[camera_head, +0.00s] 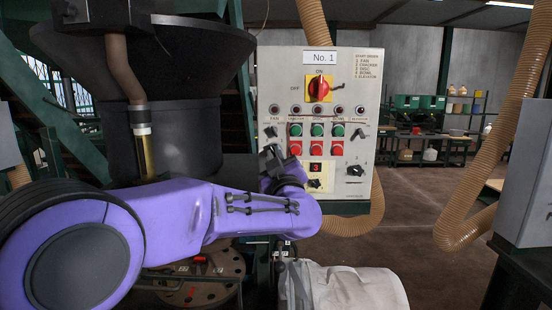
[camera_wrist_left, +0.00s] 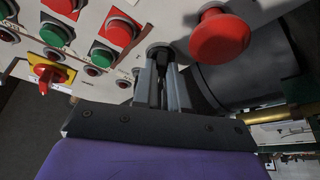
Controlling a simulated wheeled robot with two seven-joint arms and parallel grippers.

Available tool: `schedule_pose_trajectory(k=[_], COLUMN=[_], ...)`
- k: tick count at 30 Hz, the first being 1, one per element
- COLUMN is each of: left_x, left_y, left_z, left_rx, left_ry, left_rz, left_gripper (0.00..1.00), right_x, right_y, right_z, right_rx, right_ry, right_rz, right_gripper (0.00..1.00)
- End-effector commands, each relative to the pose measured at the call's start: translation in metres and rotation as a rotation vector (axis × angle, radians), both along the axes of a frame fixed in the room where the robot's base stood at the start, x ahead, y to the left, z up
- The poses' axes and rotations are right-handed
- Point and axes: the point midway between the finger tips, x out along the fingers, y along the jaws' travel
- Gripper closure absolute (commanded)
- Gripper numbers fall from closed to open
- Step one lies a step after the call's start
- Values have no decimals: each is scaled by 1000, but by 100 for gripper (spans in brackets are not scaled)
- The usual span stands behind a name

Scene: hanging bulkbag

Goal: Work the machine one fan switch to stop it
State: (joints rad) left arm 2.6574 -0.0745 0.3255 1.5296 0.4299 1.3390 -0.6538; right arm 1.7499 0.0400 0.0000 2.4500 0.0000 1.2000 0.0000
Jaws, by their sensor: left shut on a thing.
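The grey machine one control panel (camera_head: 345,75), marked "No. 1", stands in the middle of the head view. The fan switch, a small black knob (camera_head: 270,131), is at its left side below the FAN label. In the left wrist view the knob (camera_wrist_left: 160,52) sits between the fingertips of my left gripper (camera_wrist_left: 159,72), which is shut on it. In the head view my left gripper (camera_head: 269,154) is at the panel's left edge, partly hidden by my own purple wrist. The knob's pointing direction cannot be told. My right gripper is out of view.
A red mushroom button (camera_wrist_left: 220,37) is close beside the fingers. The red main switch on its yellow plate (camera_head: 320,88), green buttons (camera_head: 317,130) and red buttons (camera_head: 337,149) are to the right. A dark hopper (camera_head: 165,60) stands left; a ribbed hose (camera_head: 495,130) hangs right.

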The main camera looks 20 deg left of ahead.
Motion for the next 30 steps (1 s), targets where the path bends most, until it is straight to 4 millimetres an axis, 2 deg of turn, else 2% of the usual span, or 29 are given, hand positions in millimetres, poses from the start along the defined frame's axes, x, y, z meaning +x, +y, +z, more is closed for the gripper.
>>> schedule_pose_trajectory(k=[4, 5, 6, 7, 17, 20, 24, 30], left_x=[0, 0, 0, 0, -3, -17, -46, -79], left_y=[0, 0, 0, 0, -2, -10, -25, -42], left_z=[-2, -2, -2, -1, -3, -11, -23, -34], left_rx=[-3, -3, -3, -2, 0, 1, 3, -1], left_ry=[2, 2, 2, 2, 0, 0, -1, 0], left_rz=[-1, -1, -1, -1, -1, -3, -3, -2], left_gripper=[100, 81, 68, 62, 62, 62, 62, 62], right_x=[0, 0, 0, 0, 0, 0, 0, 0], right_y=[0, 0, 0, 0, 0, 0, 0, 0], right_z=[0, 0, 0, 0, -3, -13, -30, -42], right_rx=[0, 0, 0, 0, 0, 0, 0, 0], right_ry=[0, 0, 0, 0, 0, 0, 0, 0], right_rz=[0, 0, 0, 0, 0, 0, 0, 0], right_gripper=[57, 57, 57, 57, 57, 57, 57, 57])
